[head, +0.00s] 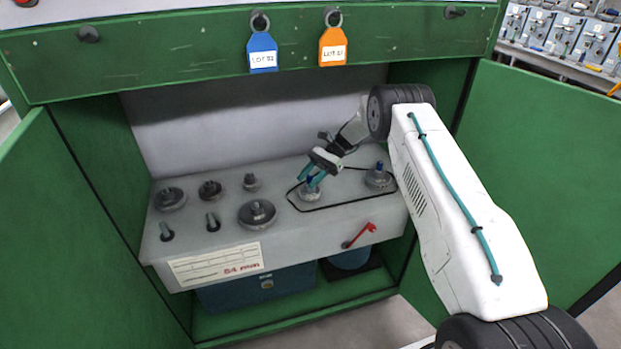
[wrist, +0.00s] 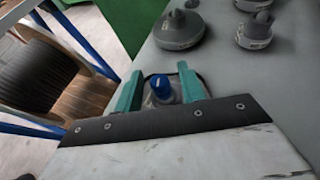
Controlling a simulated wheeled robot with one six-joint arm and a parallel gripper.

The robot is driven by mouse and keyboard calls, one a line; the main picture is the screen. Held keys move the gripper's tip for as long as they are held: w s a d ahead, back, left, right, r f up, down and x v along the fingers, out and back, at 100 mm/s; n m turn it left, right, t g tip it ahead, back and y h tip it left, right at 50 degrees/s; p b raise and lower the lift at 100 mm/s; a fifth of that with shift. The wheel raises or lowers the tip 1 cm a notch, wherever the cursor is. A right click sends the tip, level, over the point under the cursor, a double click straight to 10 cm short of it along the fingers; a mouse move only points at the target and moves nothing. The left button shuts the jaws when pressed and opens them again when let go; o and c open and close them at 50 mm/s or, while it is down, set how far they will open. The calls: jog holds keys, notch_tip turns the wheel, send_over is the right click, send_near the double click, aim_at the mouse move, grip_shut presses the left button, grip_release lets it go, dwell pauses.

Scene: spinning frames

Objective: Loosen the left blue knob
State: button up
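The left blue knob (head: 310,181) stands on a grey round base (head: 311,195) on the grey panel, inside a black outline loop. My gripper (head: 313,179) is over it, its teal fingers reaching down on either side. In the wrist view the blue knob (wrist: 162,87) sits between the two teal fingers (wrist: 160,80), with a visible gap on each side, so the gripper is open around it. The right blue knob (head: 379,166) stands on its own grey base to the right, near my forearm. The lower part of the left knob is partly hidden by the fingers.
Several grey gears and posts (head: 257,213) stand on the panel (head: 285,230) to the left. A red lever (head: 358,236) is on the front face. Green cabinet doors (head: 555,170) flank the opening. Blue (head: 262,55) and orange (head: 333,46) tags hang above.

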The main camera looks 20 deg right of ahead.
jog(key=v, duration=0.8)
dwell(0.4)
